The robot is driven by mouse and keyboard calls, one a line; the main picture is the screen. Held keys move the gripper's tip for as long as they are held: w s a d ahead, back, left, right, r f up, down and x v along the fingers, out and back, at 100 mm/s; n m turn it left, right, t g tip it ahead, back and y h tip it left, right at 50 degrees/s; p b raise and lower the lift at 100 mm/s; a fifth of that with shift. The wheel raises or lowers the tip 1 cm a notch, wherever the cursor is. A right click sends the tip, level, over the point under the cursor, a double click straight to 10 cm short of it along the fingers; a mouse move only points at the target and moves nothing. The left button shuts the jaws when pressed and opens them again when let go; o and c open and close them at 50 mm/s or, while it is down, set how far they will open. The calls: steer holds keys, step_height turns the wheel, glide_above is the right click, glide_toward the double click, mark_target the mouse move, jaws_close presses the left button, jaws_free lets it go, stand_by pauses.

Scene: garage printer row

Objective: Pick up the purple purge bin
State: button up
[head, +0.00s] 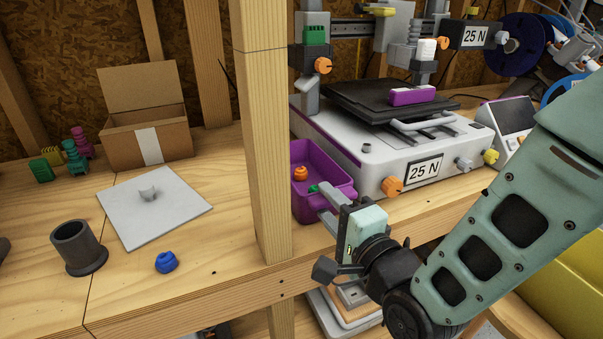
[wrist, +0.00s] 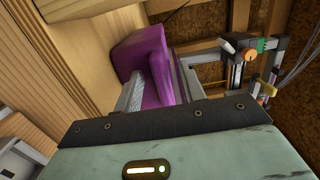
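The purple purge bin (head: 309,207) stands on the wooden bench, upright, beside the white printer and behind the wooden post. An orange piece and a green piece lie inside it. My gripper (head: 323,201) is at the bin's front right side, with its fingers apart and the bin's purple handle part between them. In the wrist view the bin (wrist: 142,55) shows ahead of my gripper (wrist: 156,88), its purple part between the two grey fingers. I cannot tell whether either finger touches it.
The post (head: 262,130) stands close left of the bin. The printer (head: 400,160), labelled 25 N, stands close right. An open cardboard box (head: 120,140), a pale plate (head: 155,215), a dark cup (head: 76,246) and a blue piece (head: 166,262) are on the left bench.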

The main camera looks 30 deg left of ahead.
jaws_close()
